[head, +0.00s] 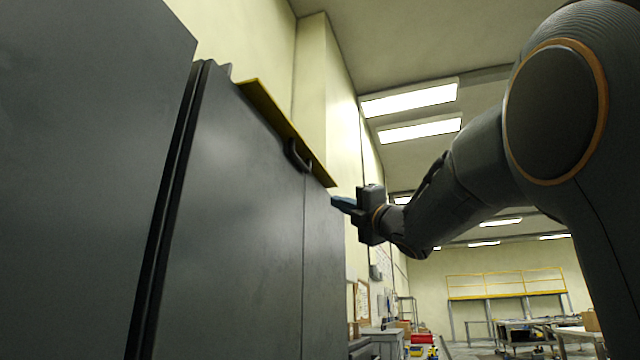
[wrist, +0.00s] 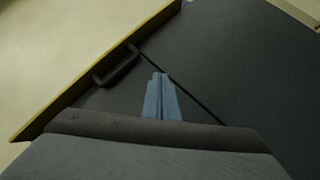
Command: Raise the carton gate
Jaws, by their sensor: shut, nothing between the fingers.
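The gate seems to be the dark grey panel (head: 245,200) with a yellow edge strip (head: 285,130) along its top. A black handle (head: 297,155) sits on the panel just below the strip. In the wrist view the handle (wrist: 117,68) lies up and to the left of my fingertips, beside a thin dark seam. My gripper (head: 338,203) has blue fingers, shut and empty, to the right of the panel in the head view. The fingers (wrist: 160,97) point toward the panel in the wrist view and appear apart from the handle. No carton is visible.
Another large dark panel (head: 80,180) stands at the left. A pale wall rises behind the gate. At the far right are work tables (head: 530,335) and a yellow-railed platform (head: 505,290). The space right of the panel, below my arm, looks open.

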